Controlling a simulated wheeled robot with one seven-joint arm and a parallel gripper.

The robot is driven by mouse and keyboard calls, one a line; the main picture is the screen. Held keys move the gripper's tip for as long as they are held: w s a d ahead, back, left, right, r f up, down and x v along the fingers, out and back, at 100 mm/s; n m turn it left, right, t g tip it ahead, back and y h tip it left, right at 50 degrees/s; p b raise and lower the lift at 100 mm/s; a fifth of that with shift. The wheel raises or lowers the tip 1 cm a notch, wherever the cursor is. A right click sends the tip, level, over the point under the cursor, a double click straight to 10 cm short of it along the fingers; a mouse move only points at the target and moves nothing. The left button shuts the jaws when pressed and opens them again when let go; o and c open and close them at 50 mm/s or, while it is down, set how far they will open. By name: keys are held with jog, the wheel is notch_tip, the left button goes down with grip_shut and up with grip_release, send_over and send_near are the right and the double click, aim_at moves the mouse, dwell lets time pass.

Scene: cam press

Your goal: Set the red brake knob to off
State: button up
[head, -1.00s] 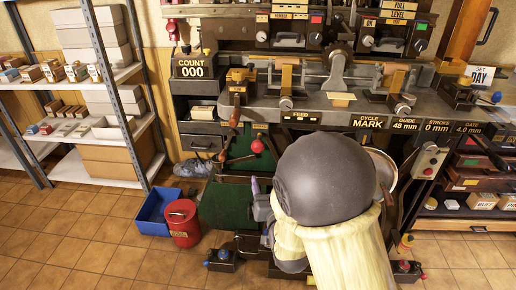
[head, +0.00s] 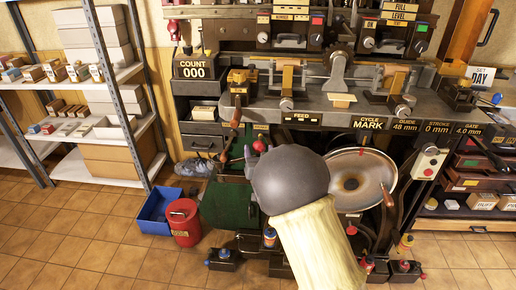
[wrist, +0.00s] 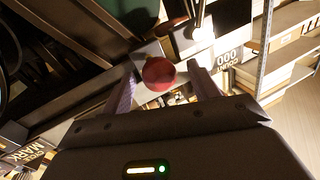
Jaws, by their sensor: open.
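The red brake knob, a round red ball (head: 259,146), shows in the head view just below the front edge of the bench, left of the FEED label. In the wrist view the red ball (wrist: 158,73) appears between my two fingers, beyond or level with their tips. My gripper (wrist: 161,66) is open, with a finger on each side of the ball and no clear contact. In the head view my gripper (head: 247,155) is mostly hidden behind my arm, with one purple finger showing just left of the knob. No off marking is readable.
A large metal wheel (head: 352,182) stands right of my arm under the bench. The COUNT box (head: 194,68) is up left. A blue bin (head: 155,212) and a red can (head: 184,224) stand on the floor at left. Shelves (head: 110,130) line the left side.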

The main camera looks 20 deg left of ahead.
jog(key=shift+x, duration=1)
jog(key=shift+d, duration=0.1)
